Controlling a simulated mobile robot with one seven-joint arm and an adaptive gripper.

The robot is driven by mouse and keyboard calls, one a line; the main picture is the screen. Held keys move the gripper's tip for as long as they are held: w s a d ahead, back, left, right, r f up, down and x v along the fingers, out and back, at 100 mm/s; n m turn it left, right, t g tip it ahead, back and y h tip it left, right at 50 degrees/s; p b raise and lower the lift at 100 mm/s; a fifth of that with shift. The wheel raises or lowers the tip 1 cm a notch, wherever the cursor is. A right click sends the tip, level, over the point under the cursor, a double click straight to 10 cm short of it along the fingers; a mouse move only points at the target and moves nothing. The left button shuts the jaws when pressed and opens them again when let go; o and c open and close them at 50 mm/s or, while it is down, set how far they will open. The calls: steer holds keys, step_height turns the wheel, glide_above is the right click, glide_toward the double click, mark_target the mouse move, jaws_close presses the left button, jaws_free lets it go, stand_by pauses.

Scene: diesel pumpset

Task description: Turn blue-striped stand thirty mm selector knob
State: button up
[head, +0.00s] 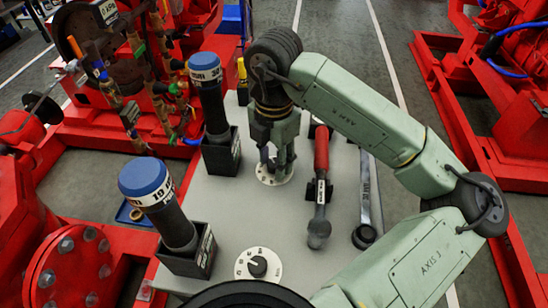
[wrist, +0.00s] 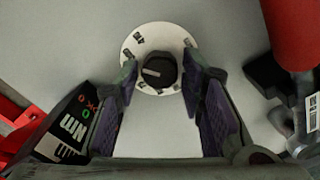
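A black selector knob (wrist: 158,70) sits on a round white dial (wrist: 130,48) with printed marks, on the grey tabletop. In the head view this far dial (head: 268,180) shows below my gripper (head: 276,160), which hides most of its knob. In the wrist view my gripper (wrist: 160,85) is open, one finger on each side of the knob, with gaps visible; contact cannot be told. A black stand (head: 222,152) left of it holds a blue-capped black tool (head: 212,95), whose label seems to read 30 or 32. No blue stripe is clear on the stand.
A second knob (head: 257,266) on a white dial is nearer, beside another stand (head: 190,257) with a blue-capped tool (head: 165,205) labelled 19. A red-handled tool (head: 321,165) and a wrench (head: 365,200) lie right of my gripper. Red machinery (head: 80,265) borders the left.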

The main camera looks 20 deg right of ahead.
jaws_close()
steer(key=shift+f+n+b, duration=0.15)
steer(key=shift+n+b, duration=0.15)
steer(key=shift+b, duration=0.65)
steer(key=n+b, duration=0.2)
steer(key=b, duration=0.1)
steer(key=shift+f+n, duration=0.15)
steer(key=shift+n, duration=0.15)
steer(key=n+b, duration=0.5)
steer(key=shift+d, duration=0.1)
steer(key=shift+r+n+b, duration=0.15)
steer(key=shift+n+b, duration=0.45)
steer(key=shift+n, duration=0.8)
steer(key=shift+r+n+b, duration=0.15)
steer(key=shift+n+b, duration=0.45)
steer(key=shift+n, duration=0.8)
